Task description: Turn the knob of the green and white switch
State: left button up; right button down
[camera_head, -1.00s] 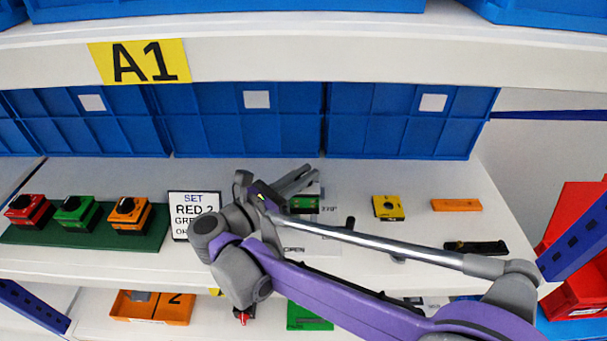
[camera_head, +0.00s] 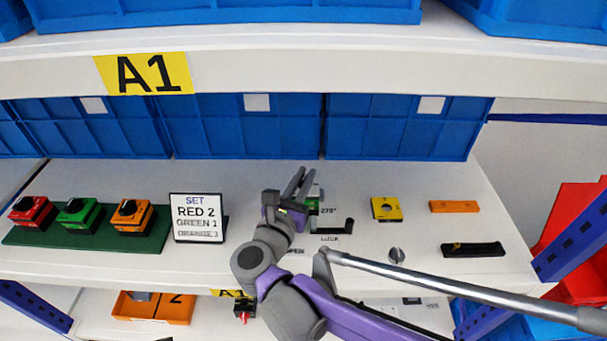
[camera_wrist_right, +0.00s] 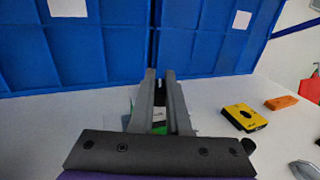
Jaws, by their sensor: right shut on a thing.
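The green and white switch (camera_head: 314,195) stands on the white shelf, mostly behind my right gripper (camera_head: 299,177). In the right wrist view, green and white parts of the switch (camera_wrist_right: 159,121) show between the fingers. My right gripper (camera_wrist_right: 160,76) has its fingers close together, pointing at the back of the shelf, shut on the switch's knob. The knob is hidden by the fingers, so its angle cannot be told. My left gripper is not in view.
Red, green and orange switches sit on a green board (camera_head: 90,238) at left, beside a sign (camera_head: 198,217). A yellow plate (camera_head: 386,208), an orange bar (camera_head: 454,206) and a black strip (camera_head: 473,250) lie at right. Blue bins (camera_head: 395,130) stand behind.

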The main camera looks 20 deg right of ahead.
jog(key=shift+d+n+t+y+p, duration=0.1)
jog(key=shift+n+t+y+p, duration=0.95)
jog(key=shift+n+y, duration=1.25)
jog(key=shift+t+y, duration=0.35)
jog(key=shift+y, duration=0.35)
jog(key=c, duration=0.9)
grip_release()
jog(key=v, duration=1.1)
jog(key=shift+w, duration=0.1)
